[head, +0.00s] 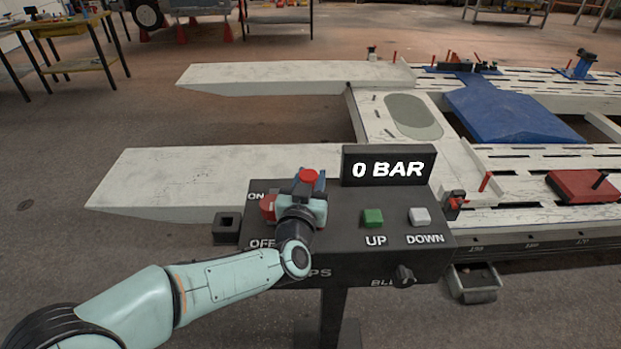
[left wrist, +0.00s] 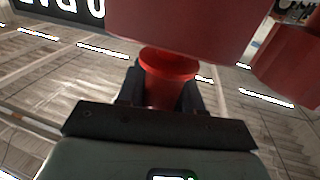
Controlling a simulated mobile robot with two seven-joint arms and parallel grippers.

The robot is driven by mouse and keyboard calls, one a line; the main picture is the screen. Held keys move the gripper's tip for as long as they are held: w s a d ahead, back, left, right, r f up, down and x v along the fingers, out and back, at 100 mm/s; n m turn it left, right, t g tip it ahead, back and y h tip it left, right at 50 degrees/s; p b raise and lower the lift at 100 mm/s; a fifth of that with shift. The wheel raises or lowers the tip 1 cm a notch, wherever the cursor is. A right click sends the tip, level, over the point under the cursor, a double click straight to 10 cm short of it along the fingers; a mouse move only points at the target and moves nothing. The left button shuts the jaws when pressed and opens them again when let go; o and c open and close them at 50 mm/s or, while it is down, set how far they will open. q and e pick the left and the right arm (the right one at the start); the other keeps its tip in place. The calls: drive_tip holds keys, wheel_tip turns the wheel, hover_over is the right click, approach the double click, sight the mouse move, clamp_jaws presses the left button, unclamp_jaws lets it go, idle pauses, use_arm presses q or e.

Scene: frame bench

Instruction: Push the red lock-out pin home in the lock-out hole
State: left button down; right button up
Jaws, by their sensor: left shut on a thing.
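The red lock-out pin (head: 309,176) shows as a red cap between the fingers of my left gripper (head: 308,188), above the control box. The left wrist view shows the red pin (left wrist: 166,72) between the two dark fingers, so the gripper is shut on it. A red switch part (head: 267,206) sits just left of the gripper, between the ON and OFF labels. In the left wrist view a large red body (left wrist: 185,28) fills the top, close to the pin. The lock-out hole is not visible; I cannot tell how deep the pin sits. My right gripper is not in view.
The dark control box (head: 345,250) carries a green UP button (head: 372,218), a grey DOWN button (head: 419,217), a bleed knob (head: 404,275) and a display (head: 388,167) reading 0 BAR. A square open socket (head: 227,227) juts from its left side. The pale frame bench (head: 290,75) lies behind.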

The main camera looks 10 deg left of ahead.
use_arm(q)
drive_tip(key=shift+f, duration=0.25)
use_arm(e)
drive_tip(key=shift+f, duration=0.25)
use_arm(q)
drive_tip(key=c, duration=0.7)
unclamp_jaws()
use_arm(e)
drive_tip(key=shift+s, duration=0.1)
use_arm(q)
drive_tip(key=shift+o, duration=0.2)
drive_tip(key=shift+s, duration=0.7)
drive_tip(key=s, duration=1.2)
drive_tip(key=shift+d, duration=0.4)
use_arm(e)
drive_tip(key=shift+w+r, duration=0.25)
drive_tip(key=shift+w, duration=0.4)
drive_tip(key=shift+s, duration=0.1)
